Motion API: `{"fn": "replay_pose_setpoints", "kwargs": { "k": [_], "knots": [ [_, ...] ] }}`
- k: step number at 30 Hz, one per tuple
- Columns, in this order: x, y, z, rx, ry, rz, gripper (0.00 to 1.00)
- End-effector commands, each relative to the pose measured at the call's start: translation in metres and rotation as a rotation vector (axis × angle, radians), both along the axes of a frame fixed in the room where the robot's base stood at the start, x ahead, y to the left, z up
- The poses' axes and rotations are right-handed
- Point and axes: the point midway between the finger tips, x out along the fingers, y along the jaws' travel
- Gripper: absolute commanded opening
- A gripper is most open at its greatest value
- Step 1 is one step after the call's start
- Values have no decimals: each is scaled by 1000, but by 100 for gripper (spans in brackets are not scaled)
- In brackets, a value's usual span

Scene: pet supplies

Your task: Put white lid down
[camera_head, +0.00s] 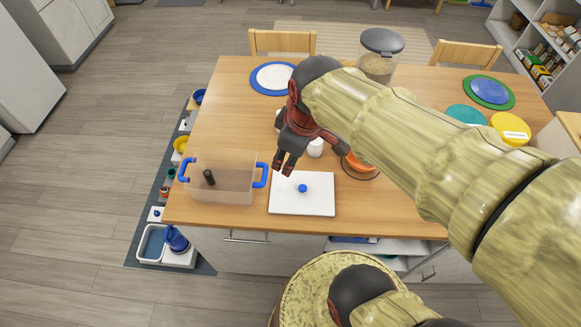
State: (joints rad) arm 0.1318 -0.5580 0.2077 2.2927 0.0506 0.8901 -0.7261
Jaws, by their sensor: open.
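The white lid (287,206) is a flat white rectangle with a small blue knob (303,188) on top. It lies flat on the wooden table (385,220) near the front edge. My gripper (284,170) is open, with its fingertips above and beside the lid's back left corner, apart from the knob. Nothing shows between the fingers. A clear bin (225,184) with blue handles stands just left of the lid, its top open, with a dark upright item (209,177) inside.
A small white container (315,148) and an orange bowl (360,163) stand behind the lid. A clear jar with a dark top (380,54), a blue-rimmed plate (272,79) and yellow (510,129) and teal (466,117) round items are farther back. My arm covers the table's right part.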

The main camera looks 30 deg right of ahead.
Motion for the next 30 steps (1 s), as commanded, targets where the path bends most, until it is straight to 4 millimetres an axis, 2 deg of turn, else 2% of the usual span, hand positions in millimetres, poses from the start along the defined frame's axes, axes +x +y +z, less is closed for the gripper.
{"fn": "replay_pose_setpoints", "kwargs": {
  "k": [3,10,15,24,26,30],
  "knots": [
    [-23,15,20,64,-74,-188,41],
    [-52,30,36,188,-158,-455,41],
    [-59,32,39,223,-175,-521,41],
    [-58,32,37,224,-175,-525,41],
    [-58,32,34,224,-175,-524,41],
    [-58,32,14,224,-175,-524,41]
  ]
}}
